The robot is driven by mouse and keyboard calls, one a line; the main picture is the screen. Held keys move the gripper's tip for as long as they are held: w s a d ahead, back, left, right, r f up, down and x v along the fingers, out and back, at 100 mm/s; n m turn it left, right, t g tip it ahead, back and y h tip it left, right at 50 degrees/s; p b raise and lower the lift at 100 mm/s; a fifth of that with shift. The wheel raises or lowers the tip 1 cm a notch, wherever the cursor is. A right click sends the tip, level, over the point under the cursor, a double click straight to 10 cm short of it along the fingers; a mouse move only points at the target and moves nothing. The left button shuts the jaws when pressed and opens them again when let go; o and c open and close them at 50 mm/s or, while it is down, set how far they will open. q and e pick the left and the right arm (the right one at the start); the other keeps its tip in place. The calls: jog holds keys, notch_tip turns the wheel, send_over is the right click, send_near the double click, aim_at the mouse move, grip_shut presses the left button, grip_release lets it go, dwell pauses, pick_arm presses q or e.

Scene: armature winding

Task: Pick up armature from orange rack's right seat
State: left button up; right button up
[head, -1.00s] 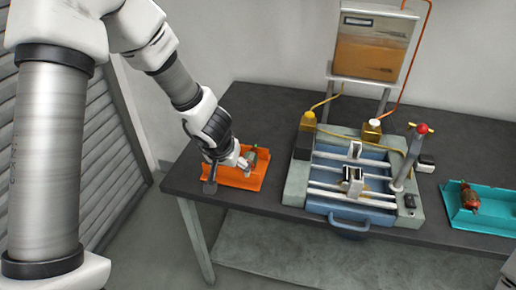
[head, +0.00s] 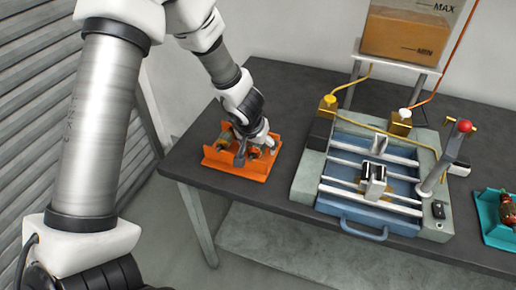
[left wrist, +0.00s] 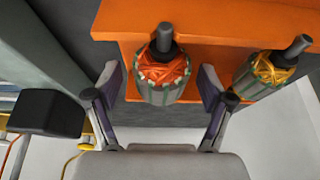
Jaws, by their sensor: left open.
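The orange rack (head: 240,168) sits near the left end of the dark table. It holds two armatures, seen best in the left wrist view. One armature with orange windings (left wrist: 163,68) lies between my left fingers; it is on the machine's side, the rack's right seat. The other armature, with yellow windings (left wrist: 270,70), is outside the fingers, in the rack's left seat. My left gripper (head: 255,150) is open over the rack's right part, its fingertips (left wrist: 160,80) on either side of the orange-wound armature. In the head view the gripper partly hides the armatures. My right gripper is out of view.
The winding machine (head: 375,185), with its blue bed and red-knobbed lever (head: 450,150), stands right of the rack. A teal tray (head: 494,232) holding a red armature (head: 503,207) is at the right edge. An orange tank (head: 405,35) stands behind.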

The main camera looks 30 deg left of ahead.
pick_arm(q)
jog(key=shift+s+r, duration=0.15)
jog(key=c, duration=0.4)
jog(key=shift+s, duration=0.1)
jog(key=c, duration=0.5)
grip_shut()
jog(key=shift+r, duration=0.1)
